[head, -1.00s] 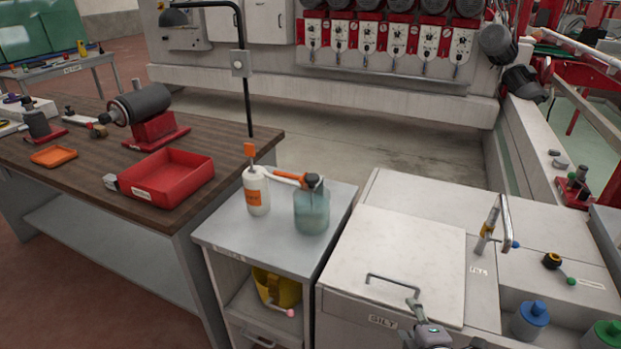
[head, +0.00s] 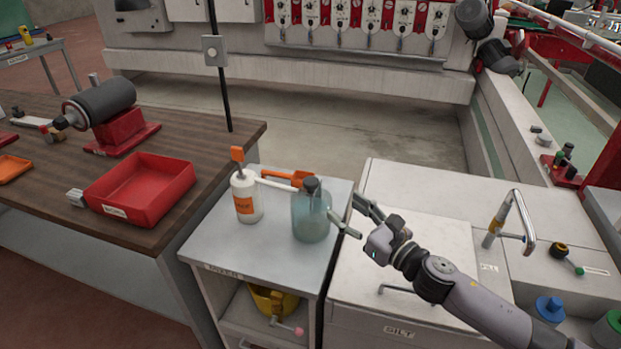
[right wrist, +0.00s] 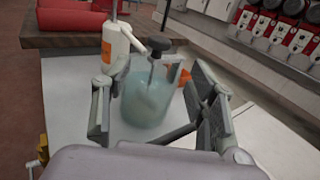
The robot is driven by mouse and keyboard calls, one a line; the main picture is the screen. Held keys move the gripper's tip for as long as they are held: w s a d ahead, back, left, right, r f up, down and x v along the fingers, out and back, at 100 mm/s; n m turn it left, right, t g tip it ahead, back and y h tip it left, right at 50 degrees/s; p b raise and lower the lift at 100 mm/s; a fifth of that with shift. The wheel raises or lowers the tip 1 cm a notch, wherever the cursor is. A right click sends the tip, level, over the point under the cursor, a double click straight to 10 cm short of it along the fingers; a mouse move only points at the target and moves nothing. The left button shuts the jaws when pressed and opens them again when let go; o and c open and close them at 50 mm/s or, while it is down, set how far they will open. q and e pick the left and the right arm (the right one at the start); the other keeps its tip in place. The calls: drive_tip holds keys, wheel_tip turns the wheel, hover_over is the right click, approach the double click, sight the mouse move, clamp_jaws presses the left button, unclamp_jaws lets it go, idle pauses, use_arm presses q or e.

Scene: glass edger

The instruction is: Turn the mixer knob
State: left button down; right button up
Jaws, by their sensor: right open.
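A translucent teal jar (head: 311,218) with a dark knob (head: 311,186) on top stands upright on the small grey cart (head: 240,255). It looks like the mixer, but I cannot read a label on it. In the right wrist view, the jar (right wrist: 148,100) and its dark knob (right wrist: 158,46) are straight ahead, between my spread fingers. My right gripper (head: 350,212) is open and empty, just right of the jar and below knob height. I cannot tell whether a finger touches the jar. My left gripper is not in view.
A white bottle (head: 246,198) with an orange top stands close left of the jar. An orange tool (head: 290,178) lies behind it. A white cabinet with a faucet (head: 514,222) is to the right. A red tray (head: 142,190) sits on the wooden bench.

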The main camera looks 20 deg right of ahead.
sight(316, 186)
drive_tip(key=p+x, duration=0.2)
drive_tip(key=x, duration=1)
drive_tip(key=shift+w, duration=0.15)
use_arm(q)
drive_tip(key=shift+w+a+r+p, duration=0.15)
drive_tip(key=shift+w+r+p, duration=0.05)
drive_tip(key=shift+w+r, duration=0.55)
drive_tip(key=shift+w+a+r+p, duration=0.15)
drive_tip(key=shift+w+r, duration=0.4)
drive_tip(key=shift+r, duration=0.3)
use_arm(e)
drive_tip(key=shift+w+a, duration=0.3)
drive_tip(key=shift+w, duration=0.25)
drive_tip(key=shift+c, duration=0.2)
drive_tip(key=c, duration=1.1)
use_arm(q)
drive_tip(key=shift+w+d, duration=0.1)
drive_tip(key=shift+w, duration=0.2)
use_arm(e)
drive_tip(key=shift+f, duration=0.1)
drive_tip(key=shift+h, duration=0.3)
